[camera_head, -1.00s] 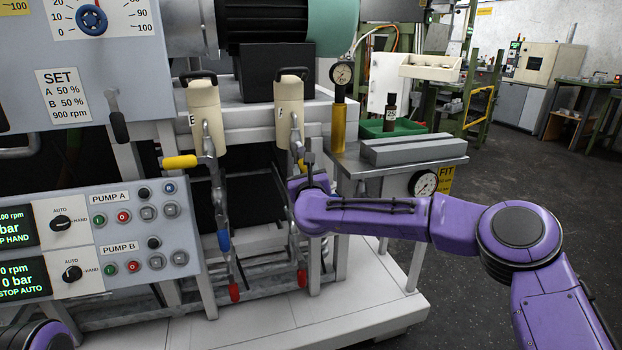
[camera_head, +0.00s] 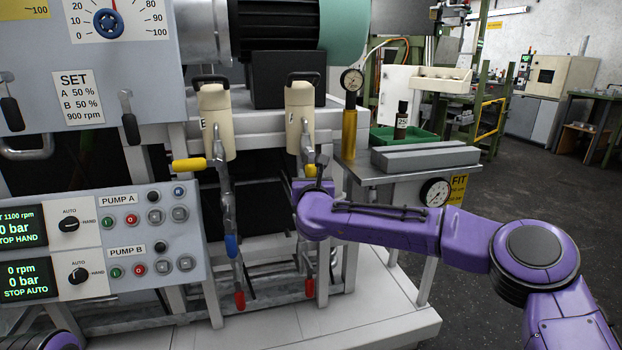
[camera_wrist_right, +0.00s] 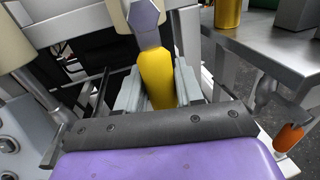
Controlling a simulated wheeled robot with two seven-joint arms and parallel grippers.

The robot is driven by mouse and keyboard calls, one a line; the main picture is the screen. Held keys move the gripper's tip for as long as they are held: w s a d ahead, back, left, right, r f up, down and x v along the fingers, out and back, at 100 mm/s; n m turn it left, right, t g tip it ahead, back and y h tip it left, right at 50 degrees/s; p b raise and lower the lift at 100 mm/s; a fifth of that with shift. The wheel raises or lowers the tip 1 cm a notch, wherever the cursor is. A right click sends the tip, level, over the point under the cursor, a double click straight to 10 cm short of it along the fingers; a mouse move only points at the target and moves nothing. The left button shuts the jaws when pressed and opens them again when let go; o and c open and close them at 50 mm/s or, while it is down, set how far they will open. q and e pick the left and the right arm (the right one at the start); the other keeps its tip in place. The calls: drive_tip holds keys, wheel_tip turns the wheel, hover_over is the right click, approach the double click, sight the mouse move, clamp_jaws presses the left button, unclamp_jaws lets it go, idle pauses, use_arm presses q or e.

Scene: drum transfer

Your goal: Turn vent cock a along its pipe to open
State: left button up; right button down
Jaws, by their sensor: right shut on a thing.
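Vent cock a is on the pipe under the right cream canister (camera_head: 300,118). Its yellow lever (camera_head: 310,170) is mostly hidden behind my right gripper (camera_head: 319,180) in the head view. In the right wrist view the yellow lever (camera_wrist_right: 156,76) lies between the two grey fingers of my right gripper (camera_wrist_right: 157,92), which is shut on it. The lever's far end meets a grey metal fitting (camera_wrist_right: 145,18). Its exact angle to the pipe cannot be told. The other cock's yellow lever (camera_head: 190,164), under the left canister (camera_head: 215,120), points sideways to the left. My left gripper is out of view.
A blue lever (camera_head: 231,246) and red levers (camera_head: 239,299) sit lower on the pipes. An orange handle (camera_wrist_right: 288,136) shows in the wrist view.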

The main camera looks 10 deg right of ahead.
drive_tip(key=c, duration=0.8)
unclamp_jaws()
drive_tip(key=shift+a, duration=0.1)
drive_tip(key=shift+c, duration=0.2)
drive_tip(key=s+a, duration=0.1)
drive_tip(key=s, duration=0.9)
drive_tip(key=shift+s+a, duration=0.25)
drive_tip(key=shift+a, duration=0.1)
